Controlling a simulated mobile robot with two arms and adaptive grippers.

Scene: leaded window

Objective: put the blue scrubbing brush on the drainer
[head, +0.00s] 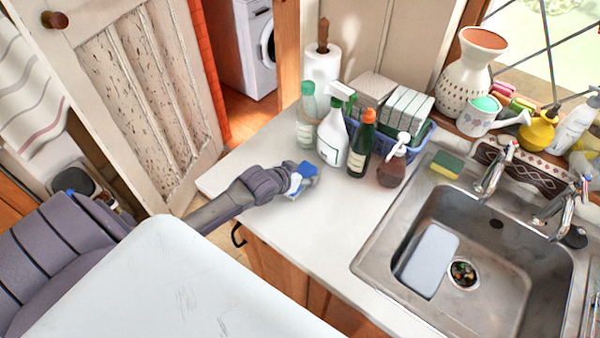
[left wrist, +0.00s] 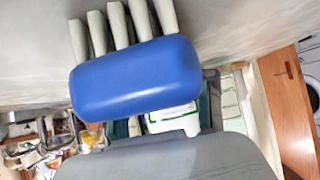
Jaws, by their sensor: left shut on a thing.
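The blue scrubbing brush (head: 306,169) is in my left gripper (head: 297,180), at the left part of the white worktop. In the left wrist view its rounded blue body (left wrist: 135,78) fills the middle, with pale bristle tufts (left wrist: 120,25) pointing toward the top of the picture. My left gripper is shut on it; I cannot tell whether the brush touches the worktop. A drainer is not clearly visible; only thin metal bars (head: 593,312) show at the right edge, and I cannot tell what they belong to. My right gripper is not in view.
A steel sink (head: 395,235) holds a grey-blue board (head: 430,262). Spray and soap bottles (head: 333,135) and a blue basket (head: 424,137) stand behind the gripper. A sponge (head: 447,164) and taps (head: 495,172) line the sink's back. The worktop (head: 310,225) between brush and sink is clear.

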